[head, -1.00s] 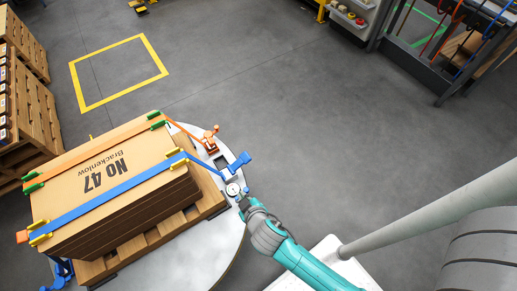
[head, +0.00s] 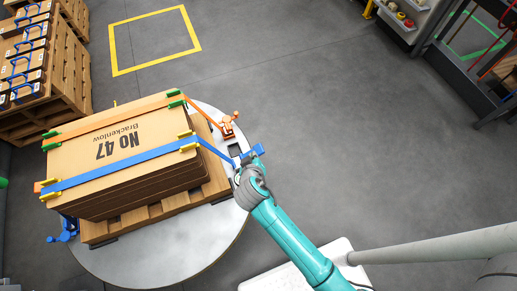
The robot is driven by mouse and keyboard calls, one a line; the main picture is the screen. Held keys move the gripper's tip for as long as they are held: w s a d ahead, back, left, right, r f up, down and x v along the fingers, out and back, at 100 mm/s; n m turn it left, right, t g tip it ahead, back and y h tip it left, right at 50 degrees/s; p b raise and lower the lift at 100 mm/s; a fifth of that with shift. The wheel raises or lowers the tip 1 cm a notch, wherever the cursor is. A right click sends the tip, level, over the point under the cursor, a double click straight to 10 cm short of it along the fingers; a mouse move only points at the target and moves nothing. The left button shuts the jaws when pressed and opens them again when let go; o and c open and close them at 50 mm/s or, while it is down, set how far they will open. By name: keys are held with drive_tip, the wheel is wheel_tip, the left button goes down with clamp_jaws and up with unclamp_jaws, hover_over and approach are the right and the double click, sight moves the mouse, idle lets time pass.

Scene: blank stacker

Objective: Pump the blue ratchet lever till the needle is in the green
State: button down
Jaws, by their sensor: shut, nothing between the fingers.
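The blue ratchet lever (head: 258,151) is at the right rim of the round grey turntable (head: 190,262), at the end of the blue strap (head: 120,169). My gripper (head: 244,166) is over the rim, right beside the lever's lower left side. It looks shut and empty; it is small here, and I cannot tell whether it touches the lever. The gauge and its needle are hidden behind my gripper and wrist, so I cannot read them.
A strapped carton stack (head: 110,160) marked No 47 sits on a wooden pallet (head: 160,212) on the turntable. An orange ratchet (head: 229,124) is just above the blue one. Loaded pallets (head: 60,90) stand at the left. The floor to the right is clear.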

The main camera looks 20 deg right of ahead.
hover_over(258, 146)
drive_tip(key=s+a, duration=0.3)
wheel_tip(258, 146, down, 6)
drive_tip(key=shift+w+d+f, duration=0.1)
drive_tip(key=shift+w, duration=0.05)
drive_tip(key=shift+d+f, duration=0.25)
drive_tip(key=shift+f, duration=0.3)
drive_tip(key=shift+d+f, duration=0.2)
drive_tip(key=shift+f, duration=0.35)
drive_tip(key=shift+d+f, duration=0.35)
drive_tip(key=shift+f, duration=0.45)
drive_tip(key=shift+d, duration=0.1)
